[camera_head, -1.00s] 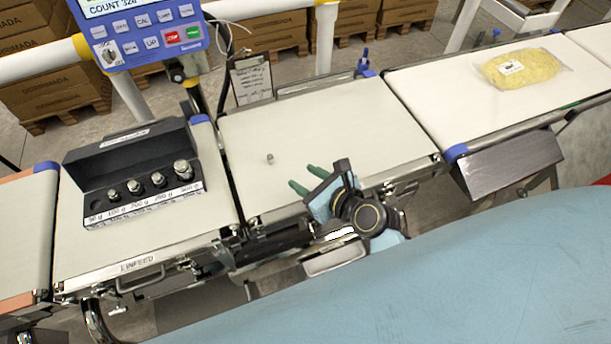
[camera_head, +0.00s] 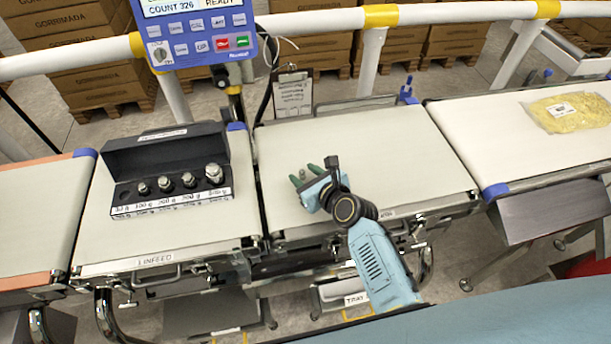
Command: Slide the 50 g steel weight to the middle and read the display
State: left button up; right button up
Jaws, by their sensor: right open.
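The small steel weight (camera_head: 303,173) stands on the middle, weighing belt (camera_head: 375,135), left of that belt's centre. My right gripper (camera_head: 304,174) is open, with its green fingertips close around or just in front of the weight; contact cannot be told. The blue display unit (camera_head: 200,30) stands behind the belts at the top. Its screen reads COUNT 326 and READY, and its upper part is cut off by the picture edge. My left gripper is not in view.
A black weight case (camera_head: 165,172) with several steel weights sits on the infeed belt (camera_head: 185,230). A clipboard (camera_head: 293,95) stands behind the weighing belt. A yellow bag (camera_head: 570,112) lies on the belt at right. The weighing belt is clear right of my gripper.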

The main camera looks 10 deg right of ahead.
jog(key=shift+c, duration=0.4)
grip_shut()
jog(key=shift+d, duration=0.1)
